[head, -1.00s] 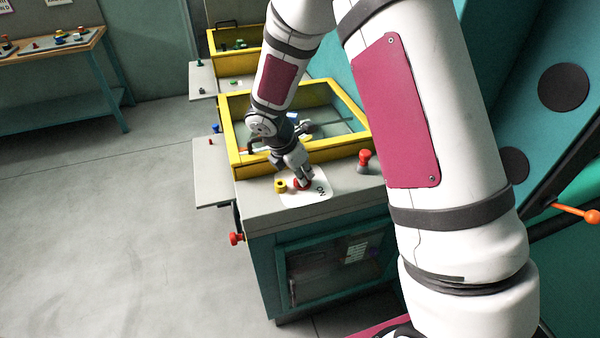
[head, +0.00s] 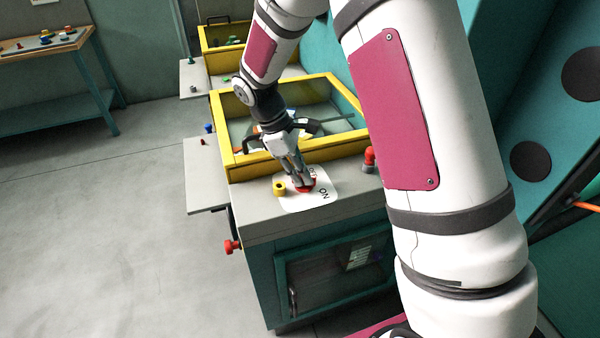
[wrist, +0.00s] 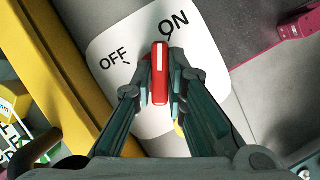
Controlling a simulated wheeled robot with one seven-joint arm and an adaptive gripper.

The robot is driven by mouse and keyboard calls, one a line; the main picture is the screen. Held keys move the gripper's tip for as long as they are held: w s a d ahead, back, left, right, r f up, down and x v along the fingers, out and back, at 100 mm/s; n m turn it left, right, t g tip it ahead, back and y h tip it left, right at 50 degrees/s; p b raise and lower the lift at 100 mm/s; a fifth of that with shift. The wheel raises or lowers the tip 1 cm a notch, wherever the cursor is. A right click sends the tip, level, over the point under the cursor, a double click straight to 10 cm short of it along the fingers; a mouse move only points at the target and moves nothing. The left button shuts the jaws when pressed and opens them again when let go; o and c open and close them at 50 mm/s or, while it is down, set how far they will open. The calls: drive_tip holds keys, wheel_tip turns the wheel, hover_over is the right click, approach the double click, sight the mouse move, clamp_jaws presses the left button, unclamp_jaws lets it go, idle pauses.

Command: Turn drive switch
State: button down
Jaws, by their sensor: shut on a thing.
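The drive switch is a red handle (wrist: 160,92) with a white line along its top. It stands on a white plate (wrist: 108,38) marked OFF and ON. In the wrist view its far end lies close to the tick under ON, clear of the OFF tick. My gripper (wrist: 160,78) has one finger on each side of the handle and is shut on it. In the head view the red switch (head: 307,188) shows at the tips of my gripper (head: 300,182), partly hidden by the fingers. The plate (head: 322,203) lies on the grey cabinet top.
A yellow-framed bin (head: 229,130) rises just behind. A red knob (head: 232,246) juts from the cabinet's left side. The floor at left is clear.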

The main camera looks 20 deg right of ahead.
drive_tip(key=shift+w+m+g+y+b, duration=0.1)
drive_tip(key=shift+m+g+y+b, duration=0.35)
drive_tip(key=shift+m, duration=1.05)
drive_tip(key=c, duration=1.6)
unclamp_jaws()
drive_tip(key=shift+r, duration=0.1)
drive_tip(key=v, duration=1.1)
drive_tip(key=shift+r, duration=0.35)
drive_tip(key=shift+w+a, duration=0.1)
drive_tip(key=shift+w, duration=0.05)
